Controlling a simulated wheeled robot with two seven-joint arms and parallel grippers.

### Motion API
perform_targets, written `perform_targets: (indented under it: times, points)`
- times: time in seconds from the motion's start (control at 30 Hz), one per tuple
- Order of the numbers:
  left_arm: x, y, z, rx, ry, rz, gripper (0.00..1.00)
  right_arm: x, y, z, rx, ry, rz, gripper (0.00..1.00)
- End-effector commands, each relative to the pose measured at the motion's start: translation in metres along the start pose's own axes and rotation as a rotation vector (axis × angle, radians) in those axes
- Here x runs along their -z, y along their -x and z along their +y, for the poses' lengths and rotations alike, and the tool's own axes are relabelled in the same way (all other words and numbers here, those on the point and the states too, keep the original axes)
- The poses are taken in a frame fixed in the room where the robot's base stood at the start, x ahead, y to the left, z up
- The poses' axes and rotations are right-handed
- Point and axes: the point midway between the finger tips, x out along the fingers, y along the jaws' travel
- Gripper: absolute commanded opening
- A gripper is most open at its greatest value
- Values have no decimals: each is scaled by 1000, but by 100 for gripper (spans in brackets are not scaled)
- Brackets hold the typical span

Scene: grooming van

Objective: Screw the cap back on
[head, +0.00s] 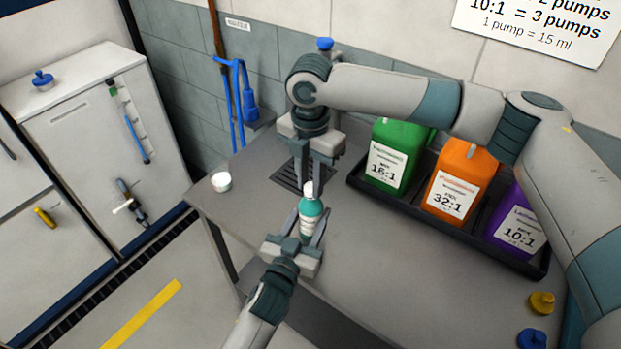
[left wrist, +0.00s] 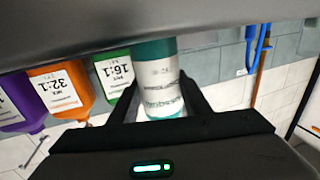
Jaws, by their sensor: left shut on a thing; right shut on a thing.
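A teal bottle (head: 310,212) with a white label stands over the grey table near its front edge. My left gripper (head: 309,223) comes from below and is shut around the bottle's body. The bottle also shows between its fingers in the left wrist view (left wrist: 158,80). A white cap (head: 308,189) is at the bottle's top. My right gripper (head: 309,179) points down from above and is shut on the cap. The fingers partly cover the cap, so I cannot tell how it sits on the neck. In the left wrist view the bottle's top is hidden.
A black tray (head: 450,228) at the right holds green (head: 397,135), orange (head: 470,160) and purple (head: 505,245) jugs. A white tub (head: 221,181) sits at the table's left corner. Yellow (head: 541,302) and blue (head: 532,339) caps lie at front right.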

Motion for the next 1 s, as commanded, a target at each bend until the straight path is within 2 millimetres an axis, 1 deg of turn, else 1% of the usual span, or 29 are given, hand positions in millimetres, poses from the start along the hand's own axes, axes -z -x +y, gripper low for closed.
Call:
perform_targets:
  times: [0.13, 0.27, 0.47, 1.0]
  points:
    - [-1, 0, 0, 0, 0, -1, 0, 0, 0, 0, 0, -18, 0, 0]
    - [-1, 0, 0, 0, 0, -1, 0, 0, -1, 0, 1, -112, 0, 0]
    - [-1, 0, 0, 0, 0, -2, 0, 0, -1, 1, 1, -393, 1, 0]
    - [-1, 0, 0, 0, 0, -2, 0, 0, -1, 2, 1, -1228, 2, 0]
